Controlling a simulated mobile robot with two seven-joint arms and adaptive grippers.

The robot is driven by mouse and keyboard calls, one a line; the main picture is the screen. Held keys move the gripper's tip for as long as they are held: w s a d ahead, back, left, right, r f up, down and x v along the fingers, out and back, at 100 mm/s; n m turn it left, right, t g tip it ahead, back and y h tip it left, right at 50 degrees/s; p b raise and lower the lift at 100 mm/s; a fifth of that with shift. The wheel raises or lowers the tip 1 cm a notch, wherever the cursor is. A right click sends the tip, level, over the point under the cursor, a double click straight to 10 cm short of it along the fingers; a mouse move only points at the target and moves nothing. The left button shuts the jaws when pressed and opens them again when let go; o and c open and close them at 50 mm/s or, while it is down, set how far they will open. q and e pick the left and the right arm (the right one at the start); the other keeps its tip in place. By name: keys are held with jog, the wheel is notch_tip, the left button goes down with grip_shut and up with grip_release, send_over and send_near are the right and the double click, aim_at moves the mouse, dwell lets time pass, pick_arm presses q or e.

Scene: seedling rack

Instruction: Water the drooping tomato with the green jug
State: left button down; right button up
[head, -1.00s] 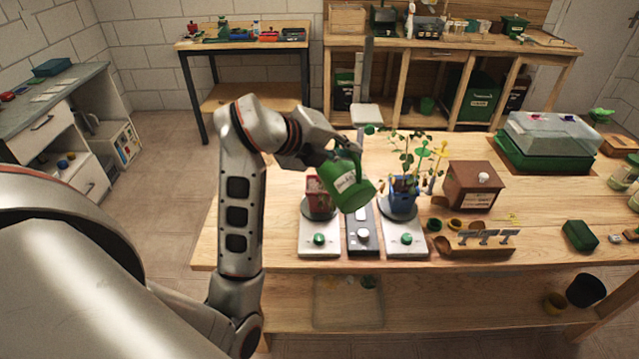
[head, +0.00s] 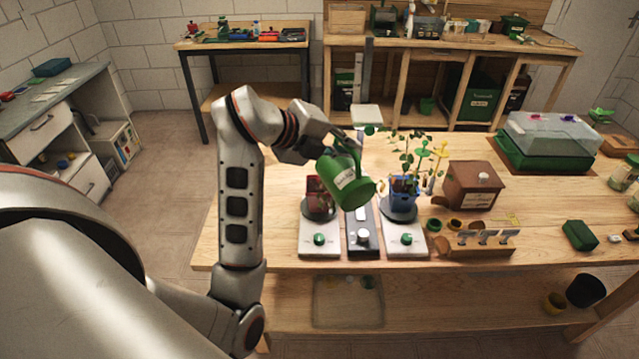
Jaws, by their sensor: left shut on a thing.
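The green jug (head: 346,182) with a pale label is tilted in the air above the two scales. My left gripper (head: 349,150) is shut on it at its upper side. Behind and left of the jug, a red pot (head: 318,200) stands on the left scale (head: 319,238), its plant mostly hidden by the jug and gripper. A blue pot (head: 404,191) with a leafy plant (head: 405,150) stands on the right scale (head: 404,238), just right of the jug. I cannot see any water, and I cannot tell which plant droops. My right gripper is not in view.
A grey box with a dial (head: 362,237) sits between the scales. A brown box (head: 473,185), a wooden tool holder (head: 480,243) and a covered green tray (head: 548,145) stand to the right. The table's left front (head: 280,220) is clear.

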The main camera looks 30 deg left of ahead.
pick_arm(q)
jog(key=shift+w+a+r+h, duration=0.2)
jog(key=shift+a+r+h, duration=0.05)
jog(key=shift+a+h, duration=0.1)
dwell(0.3)
